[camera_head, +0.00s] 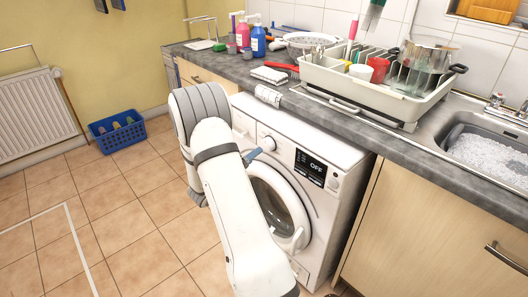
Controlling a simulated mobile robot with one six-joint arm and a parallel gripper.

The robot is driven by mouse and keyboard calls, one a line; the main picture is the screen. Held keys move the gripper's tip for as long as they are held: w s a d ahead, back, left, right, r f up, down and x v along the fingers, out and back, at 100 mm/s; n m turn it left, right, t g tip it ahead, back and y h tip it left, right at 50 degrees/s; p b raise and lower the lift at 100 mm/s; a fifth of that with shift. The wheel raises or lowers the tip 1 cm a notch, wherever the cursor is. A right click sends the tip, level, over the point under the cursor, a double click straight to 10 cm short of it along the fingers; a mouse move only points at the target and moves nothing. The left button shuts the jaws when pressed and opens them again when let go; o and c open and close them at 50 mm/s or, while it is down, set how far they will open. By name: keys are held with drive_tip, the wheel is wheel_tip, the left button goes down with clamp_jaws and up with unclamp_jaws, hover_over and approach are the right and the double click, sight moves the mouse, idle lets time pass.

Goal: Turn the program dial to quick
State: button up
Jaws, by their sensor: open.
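The white washing machine (346,158) stands under the counter, and its black display (310,166) reads "OFF". A round pale knob (268,144), which looks like the program dial, sits on the front panel left of the display. Its marks are too small to read. My white arm reaches in front of the machine and covers the left of its front. Of my gripper (253,156), only a blue-grey finger shows past the arm, just below and left of the knob. It is open. I cannot tell whether it touches the knob.
The round door (296,240) is below the panel, partly behind my arm. The grey counter (235,66) above carries a dish rack (365,96), bottles and cloths. A sink with foam (490,150) is at the right. A blue basket (118,133) stands on the tiled floor, which is mostly clear at left.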

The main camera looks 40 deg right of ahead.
sight(266, 147)
drive_tip(key=x, duration=0.7)
drive_tip(key=shift+d, duration=0.2)
drive_tip(key=c, duration=0.9)
drive_tip(key=shift+c, duration=0.5)
drive_tip(key=shift+b, duration=0.3)
